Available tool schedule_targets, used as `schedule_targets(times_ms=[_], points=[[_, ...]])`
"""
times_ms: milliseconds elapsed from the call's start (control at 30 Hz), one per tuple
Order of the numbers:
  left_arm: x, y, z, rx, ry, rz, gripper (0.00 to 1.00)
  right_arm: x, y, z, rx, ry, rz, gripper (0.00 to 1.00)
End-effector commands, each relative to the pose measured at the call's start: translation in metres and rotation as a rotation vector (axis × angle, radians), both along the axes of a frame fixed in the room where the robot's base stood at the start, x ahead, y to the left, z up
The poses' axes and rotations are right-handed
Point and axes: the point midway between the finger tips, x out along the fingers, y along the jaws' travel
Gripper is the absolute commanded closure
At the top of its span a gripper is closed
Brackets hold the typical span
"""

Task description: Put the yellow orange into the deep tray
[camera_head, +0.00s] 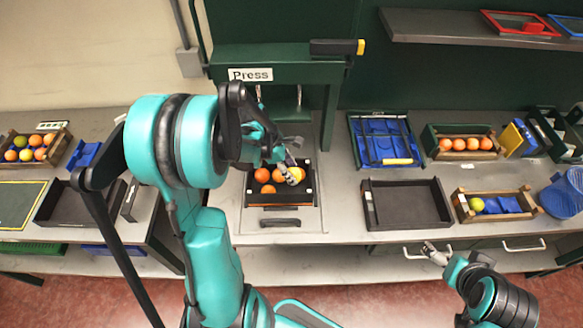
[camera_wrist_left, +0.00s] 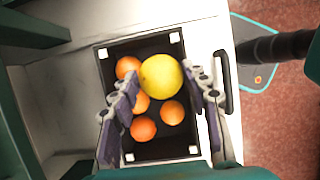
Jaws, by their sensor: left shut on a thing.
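My left gripper (camera_head: 287,168) is over the black tray (camera_head: 308,191) below the Press sign. Its two fingers are on either side of the yellow orange (camera_wrist_left: 161,75), and it is shut on it. The yellow orange looks larger than the others in the left wrist view, so it seems held above them. Several orange-coloured oranges (camera_wrist_left: 143,128) lie in the black tray, which also shows in the left wrist view (camera_wrist_left: 165,149). In the head view the fingers partly cover the yellow orange (camera_head: 298,174). My right gripper (camera_head: 433,253) is low at the right, away from the trays.
An empty black tray (camera_head: 408,222) and a wooden crate with a yellow-green fruit (camera_head: 477,204) stand at right. A crate of oranges (camera_head: 467,153) is behind. At left are another fruit crate (camera_head: 52,163) and a dark tray (camera_head: 46,222). The green press frame (camera_head: 275,66) rises behind my gripper.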

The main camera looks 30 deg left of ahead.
Motion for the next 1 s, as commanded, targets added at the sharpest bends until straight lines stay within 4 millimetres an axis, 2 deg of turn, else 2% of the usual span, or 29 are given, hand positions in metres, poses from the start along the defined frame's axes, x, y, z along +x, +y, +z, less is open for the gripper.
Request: schedule_targets(times_ms=[100,600,633,700,733,800,1000], points=[[0.000,0.000,-0.020,0.000,0.000,0.000,0.84,0.000,0.000,-0.015,0.000,0.000,0.000,0.09],[0.000,0.000,-0.082,0.000,0.000,0.000,0.84,0.000,0.000,-0.069,0.000,0.000,0.000,0.09],[0.000,0.000,-0.084,0.000,0.001,0.000,0.84,0.000,0.000,-0.071,0.000,0.000,0.000,0.09],[-0.001,0.000,-0.089,0.001,0.002,-0.002,0.93,0.000,0.000,-0.075,0.000,0.000,0.000,0.09],[-0.001,0.000,-0.091,0.002,0.003,-0.002,0.92,0.000,0.000,-0.076,0.000,0.000,0.000,0.09],[-0.002,0.000,-0.093,0.004,0.005,-0.002,1.00,0.000,0.000,-0.078,0.000,0.000,0.000,0.09],[-0.002,0.000,-0.093,0.003,0.007,-0.002,1.00,0.000,0.000,-0.078,0.000,0.000,0.000,0.09]])
